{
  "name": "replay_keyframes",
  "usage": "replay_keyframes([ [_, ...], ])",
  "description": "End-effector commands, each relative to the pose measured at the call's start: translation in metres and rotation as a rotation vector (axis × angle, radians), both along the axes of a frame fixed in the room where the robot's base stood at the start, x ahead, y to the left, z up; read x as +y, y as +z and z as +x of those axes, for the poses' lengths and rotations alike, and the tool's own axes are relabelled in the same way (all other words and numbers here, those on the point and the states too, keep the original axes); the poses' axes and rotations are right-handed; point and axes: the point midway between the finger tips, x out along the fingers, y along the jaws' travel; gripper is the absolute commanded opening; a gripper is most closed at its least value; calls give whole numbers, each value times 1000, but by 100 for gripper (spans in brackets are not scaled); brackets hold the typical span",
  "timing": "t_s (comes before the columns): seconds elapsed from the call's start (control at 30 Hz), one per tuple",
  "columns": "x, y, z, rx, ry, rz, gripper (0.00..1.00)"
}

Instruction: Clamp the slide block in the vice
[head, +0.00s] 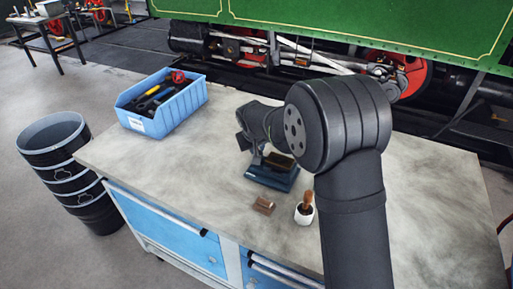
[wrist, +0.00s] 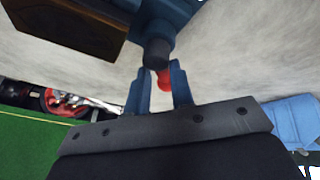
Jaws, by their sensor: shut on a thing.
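The blue vice (head: 271,180) stands on the workbench, partly hidden behind my arm. A dark brown block, which looks like the slide block (head: 279,160), sits at the vice; it also shows at the top left of the wrist view (wrist: 65,28). Whether the jaws press on it cannot be told. In the wrist view my gripper (wrist: 161,88) has its two fingers around a red knob, apparently the vice handle (wrist: 163,78), beside the dark round end of the vice screw (wrist: 157,52). My gripper is shut on this handle. In the head view my wrist hides most of the contact.
A small brown block (head: 263,205) lies on the bench in front of the vice, with a white pot holding a wooden-handled tool (head: 305,211) to its right. A blue bin of tools (head: 163,103) stands at the back left. The bench's left front is clear.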

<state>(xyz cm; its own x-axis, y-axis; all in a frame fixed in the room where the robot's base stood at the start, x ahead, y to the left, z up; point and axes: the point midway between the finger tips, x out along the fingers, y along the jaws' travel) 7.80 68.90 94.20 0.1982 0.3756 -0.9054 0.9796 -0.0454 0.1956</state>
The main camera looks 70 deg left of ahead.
Motion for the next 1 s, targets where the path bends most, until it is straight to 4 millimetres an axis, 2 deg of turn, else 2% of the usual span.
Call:
replay_keyframes([
  [0.37, -2, -3, -2, 3, -28, -7, 0],
  [0.4, -2, -3, -2, 3, -28, -7, 27],
  [0.47, -2, -3, -2, 3, -28, -7, 37],
  [0.77, -1, 0, -1, 1, -28, -3, 37],
  [0.87, -3, 7, -3, 2, -28, -1, 37],
  [1.0, -11, 27, -7, 2, -28, 2, 37],
])
